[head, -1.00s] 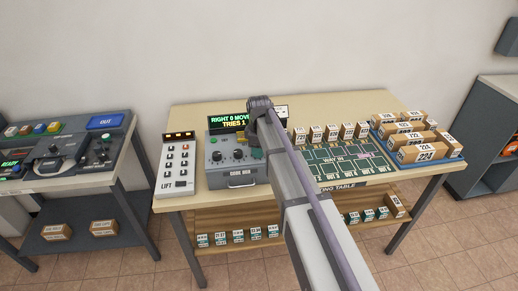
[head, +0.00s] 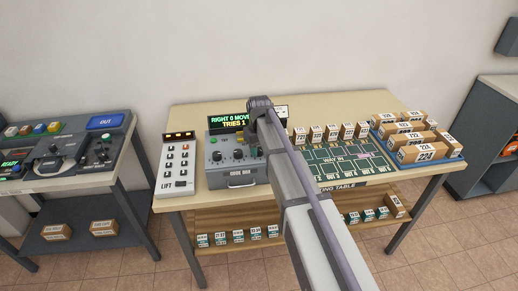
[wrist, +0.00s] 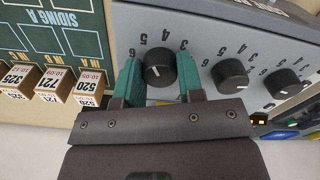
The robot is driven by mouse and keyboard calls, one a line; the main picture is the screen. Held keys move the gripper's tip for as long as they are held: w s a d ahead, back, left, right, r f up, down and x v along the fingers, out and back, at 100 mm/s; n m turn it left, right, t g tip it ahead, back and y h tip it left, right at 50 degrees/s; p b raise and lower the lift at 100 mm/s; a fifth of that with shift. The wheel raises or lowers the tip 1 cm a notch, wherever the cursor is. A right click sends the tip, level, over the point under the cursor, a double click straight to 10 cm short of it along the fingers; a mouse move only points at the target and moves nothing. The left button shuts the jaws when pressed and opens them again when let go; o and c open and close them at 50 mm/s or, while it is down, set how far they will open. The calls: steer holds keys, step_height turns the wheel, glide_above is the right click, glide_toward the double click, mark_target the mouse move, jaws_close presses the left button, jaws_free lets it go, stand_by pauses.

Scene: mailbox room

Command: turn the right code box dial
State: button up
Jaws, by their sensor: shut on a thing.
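The grey code box (head: 237,176) stands on the table, left of my arm in the head view. Its screen (head: 230,120) reads "RIGHT 0 MOVE…" and "TRIES 1", partly covered by my arm. The wrist view, turned about, shows three black dials with numbers. The right dial (wrist: 158,68) lies between the green fingers of my gripper (wrist: 160,80), which is shut on it. The middle dial (wrist: 230,75) and left dial (wrist: 283,83) are free. In the head view my arm mostly hides the right dial.
A lift keypad (head: 178,165) stands left of the box. Right are a green track board (head: 345,160), a row of numbered cartons (head: 330,132) and a blue tray (head: 432,161) of cartons. Small cartons (wrist: 85,85) stand close to my gripper in the wrist view.

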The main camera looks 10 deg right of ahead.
mark_target(259, 149)
steer(key=m, duration=0.5)
steer(key=shift+m, duration=0.4)
stand_by(0.3)
steer(key=o, duration=0.9)
steer(key=shift+o, duration=0.2)
step_height(259, 149, up, 11)
steer(key=p, duration=1.1)
steer(key=shift+f, duration=0.1)
